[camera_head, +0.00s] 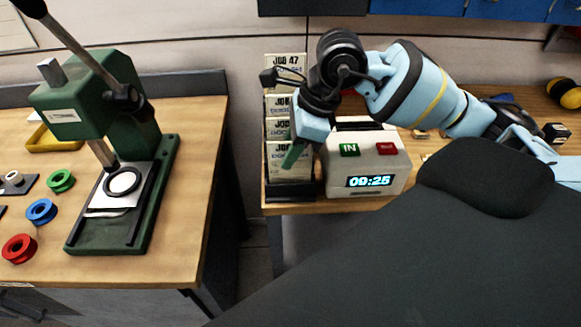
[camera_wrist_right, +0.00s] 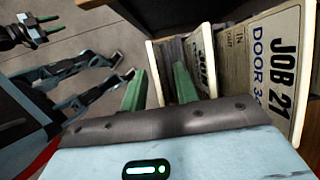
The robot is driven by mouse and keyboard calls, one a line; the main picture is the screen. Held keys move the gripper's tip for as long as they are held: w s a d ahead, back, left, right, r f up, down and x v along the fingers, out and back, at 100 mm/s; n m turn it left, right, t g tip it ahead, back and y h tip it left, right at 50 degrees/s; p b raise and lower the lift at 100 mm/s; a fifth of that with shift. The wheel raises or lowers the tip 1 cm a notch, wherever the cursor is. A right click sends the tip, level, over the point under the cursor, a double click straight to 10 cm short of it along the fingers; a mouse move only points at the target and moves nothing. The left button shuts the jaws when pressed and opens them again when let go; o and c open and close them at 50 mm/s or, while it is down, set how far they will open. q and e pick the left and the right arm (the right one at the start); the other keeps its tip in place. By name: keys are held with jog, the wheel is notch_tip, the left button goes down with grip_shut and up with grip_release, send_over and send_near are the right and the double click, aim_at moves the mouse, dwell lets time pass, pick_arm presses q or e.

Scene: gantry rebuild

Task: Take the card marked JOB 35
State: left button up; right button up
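A rack (camera_head: 290,190) holds several upright cards in a stepped row, the rear one reading JOB 47 (camera_head: 285,62). No JOB 35 marking is readable. My right gripper (camera_head: 295,154) is at the rack's front cards in the head view, partly covering their print. In the right wrist view its green fingers (camera_wrist_right: 160,88) stand apart, with the edge of a pale card (camera_wrist_right: 155,72) showing between them; I cannot tell whether they touch it. A JOB 21 card (camera_wrist_right: 275,75) stands to the right. My left gripper (camera_wrist_right: 48,30) shows only in the wrist view, with its green fingertips apart.
A white time clock (camera_head: 368,160) reading 09:25 stands right beside the rack. A green press (camera_head: 110,150) and coloured rings, including a blue one (camera_head: 41,212), occupy the left bench (camera_head: 190,185). A gap separates the benches. Blue cabinets (camera_head: 510,8) hang above right.

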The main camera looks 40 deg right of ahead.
jog(key=shift+c, duration=0.4)
grip_shut()
jog(key=shift+r, duration=0.15)
